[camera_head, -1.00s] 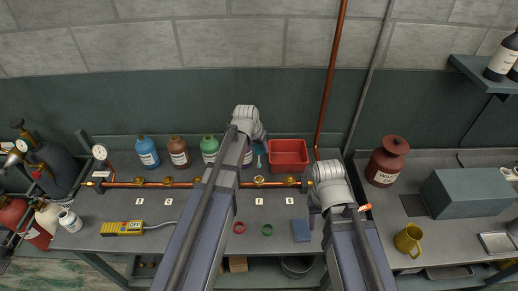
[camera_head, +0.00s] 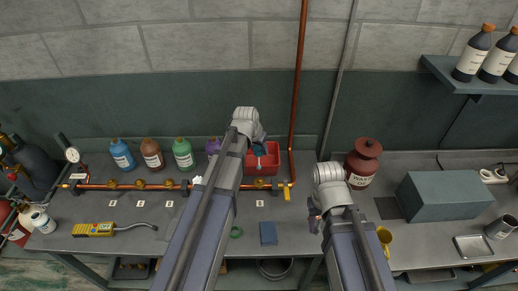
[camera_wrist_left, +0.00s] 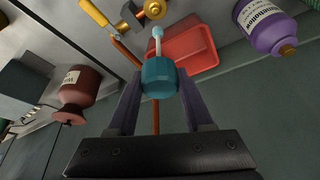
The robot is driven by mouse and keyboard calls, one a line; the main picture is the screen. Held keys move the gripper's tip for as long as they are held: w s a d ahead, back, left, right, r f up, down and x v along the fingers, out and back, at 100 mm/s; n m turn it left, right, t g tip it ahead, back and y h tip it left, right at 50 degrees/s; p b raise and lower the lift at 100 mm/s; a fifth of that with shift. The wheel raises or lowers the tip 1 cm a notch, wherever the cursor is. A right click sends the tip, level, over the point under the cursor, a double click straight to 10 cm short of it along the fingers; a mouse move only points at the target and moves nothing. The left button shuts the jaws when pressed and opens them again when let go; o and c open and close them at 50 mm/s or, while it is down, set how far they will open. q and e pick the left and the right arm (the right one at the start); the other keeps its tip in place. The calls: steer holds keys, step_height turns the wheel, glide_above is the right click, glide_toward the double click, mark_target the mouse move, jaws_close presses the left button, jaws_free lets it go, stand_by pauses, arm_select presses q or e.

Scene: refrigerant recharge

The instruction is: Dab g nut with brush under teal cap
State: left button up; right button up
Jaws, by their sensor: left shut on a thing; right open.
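My left gripper (camera_wrist_left: 160,95) is shut on the teal cap (camera_wrist_left: 158,75). A thin pale brush stem with a whitish tip (camera_wrist_left: 157,31) extends from the cap, clear of the fingers. In the head view, the teal cap (camera_head: 259,150) is in front of the red tray (camera_head: 269,164), above the bench. Brass nuts sit along the copper pipe, one of them (camera_head: 259,184) just below the cap in the picture. The label letters are too small to read, so I cannot tell which nut is g. My right gripper (camera_head: 314,216) is open and empty, right of the pipe's end.
Blue (camera_head: 122,154), brown (camera_head: 152,154), green (camera_head: 184,154) and purple (camera_head: 213,146) bottles stand behind the pipe. A yellow valve handle (camera_head: 287,191) hangs at the pipe's right end. A dark red waste jar (camera_head: 363,163) and a grey-blue box (camera_head: 446,195) stand farther right.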

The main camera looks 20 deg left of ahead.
arm_select(q)
steer(key=shift+w+d, duration=0.1)
steer(key=shift+d, duration=0.15)
steer(key=shift+a+f, duration=0.2)
steer(key=shift+d+f+b, duration=0.15)
steer(key=shift+f+b, duration=0.75)
steer(key=shift+b, duration=0.15)
step_height(320, 180, down, 4)
steer(key=b, duration=0.4)
arm_select(e)
step_height(320, 180, down, 6)
steer(key=shift+d, duration=0.2)
arm_select(q)
steer(key=shift+f+b, duration=0.55)
arm_select(e)
steer(key=shift+f, duration=0.6)
stand_by(0.3)
arm_select(q)
step_height(320, 180, up, 7)
steer(key=p, duration=0.7)
arm_select(e)
step_height(320, 180, up, 7)
arm_select(q)
steer(key=shift+f, duration=0.1)
arm_select(e)
steer(key=shift+f, duration=0.1)
